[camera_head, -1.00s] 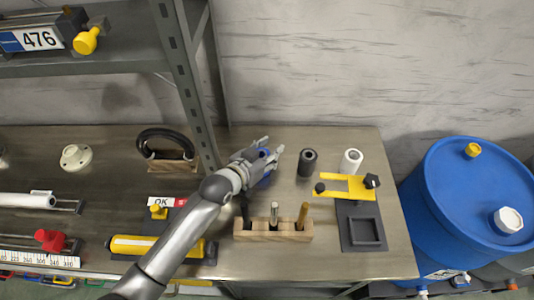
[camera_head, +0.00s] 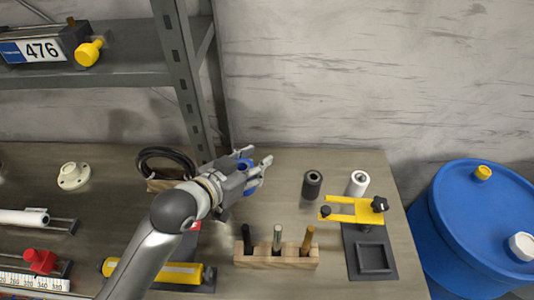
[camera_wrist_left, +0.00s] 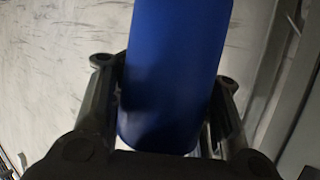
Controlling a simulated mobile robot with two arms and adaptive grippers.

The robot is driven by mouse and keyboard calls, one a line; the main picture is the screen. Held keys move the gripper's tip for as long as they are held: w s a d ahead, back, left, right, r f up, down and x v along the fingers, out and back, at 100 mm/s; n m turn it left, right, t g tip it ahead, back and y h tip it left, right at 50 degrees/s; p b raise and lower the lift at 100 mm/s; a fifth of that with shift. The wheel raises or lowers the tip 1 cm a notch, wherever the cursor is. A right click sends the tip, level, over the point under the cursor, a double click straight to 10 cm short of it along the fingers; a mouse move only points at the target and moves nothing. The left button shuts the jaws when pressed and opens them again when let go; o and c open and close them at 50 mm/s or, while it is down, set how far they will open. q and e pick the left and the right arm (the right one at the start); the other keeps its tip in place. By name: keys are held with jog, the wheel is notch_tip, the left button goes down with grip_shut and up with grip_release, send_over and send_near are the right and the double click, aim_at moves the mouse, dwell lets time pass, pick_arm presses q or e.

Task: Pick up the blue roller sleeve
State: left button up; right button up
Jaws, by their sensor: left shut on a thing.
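The blue roller sleeve (camera_head: 246,164) is between the fingers of my left gripper (camera_head: 258,168) in the head view, mostly hidden by the gripper. In the left wrist view the blue sleeve (camera_wrist_left: 175,75) fills the middle, with a finger on each side of it. My left gripper is shut on it and appears to hold it above the table. A black sleeve (camera_head: 312,185) and a white sleeve (camera_head: 357,184) stand upright on the table to the right, apart from the gripper. My right gripper is not in view.
A wooden block (camera_head: 262,256) with several upright pegs stands in front of the gripper. A yellow fork-like fixture (camera_head: 352,210) on a dark base is at right. A grey shelf post (camera_head: 186,90) rises close behind my left arm. A blue barrel (camera_head: 455,220) stands beyond the table's right edge.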

pick_arm(q)
jog(key=s+a, duration=0.5)
jog(key=s, duration=0.3)
jog(key=shift+s+a, duration=0.3)
jog(key=shift+a, duration=0.05)
